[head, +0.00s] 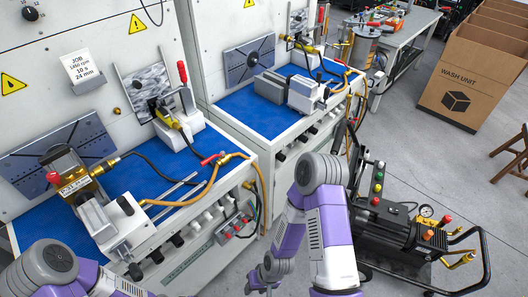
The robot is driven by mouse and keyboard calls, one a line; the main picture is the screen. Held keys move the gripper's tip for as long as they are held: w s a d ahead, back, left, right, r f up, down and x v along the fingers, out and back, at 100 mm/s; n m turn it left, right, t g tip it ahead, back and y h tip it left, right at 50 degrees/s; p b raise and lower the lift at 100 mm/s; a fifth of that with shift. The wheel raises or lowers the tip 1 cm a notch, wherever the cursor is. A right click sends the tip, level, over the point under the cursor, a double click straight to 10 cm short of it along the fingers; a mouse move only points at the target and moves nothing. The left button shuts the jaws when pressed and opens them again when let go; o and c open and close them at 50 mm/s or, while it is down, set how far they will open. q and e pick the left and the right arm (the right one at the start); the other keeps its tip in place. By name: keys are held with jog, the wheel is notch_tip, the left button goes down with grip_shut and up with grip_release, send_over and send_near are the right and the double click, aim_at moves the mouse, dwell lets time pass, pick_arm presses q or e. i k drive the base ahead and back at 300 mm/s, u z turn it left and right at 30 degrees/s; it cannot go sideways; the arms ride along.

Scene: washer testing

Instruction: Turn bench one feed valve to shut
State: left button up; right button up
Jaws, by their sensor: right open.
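The near test bench (157,178) has a blue top; I cannot read a bench number. A small valve with a red lever (211,159) sits at its right edge, on a brass fitting joined to a yellow hose (205,188). The lever lies roughly level, pointing left and slightly down. My right gripper (264,285) hangs low at the bottom middle, open and apart from the valve, in front of the bench and partly cut off by the frame. My left arm shows at the bottom left; its gripper is not in view.
The near bench holds a brass-and-white pump fixture (110,222) and a red-handled clamp (184,75). A second blue-topped bench (262,118) stands behind. A black wheeled pressure unit (395,235) is at right. A wash unit carton (470,85) stands at the back right on grey floor.

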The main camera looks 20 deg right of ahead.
aim_at(204, 163)
jog(key=k, duration=0.3)
jog(key=z, duration=0.75)
jog(key=i, duration=0.85)
jog(key=u, duration=0.35)
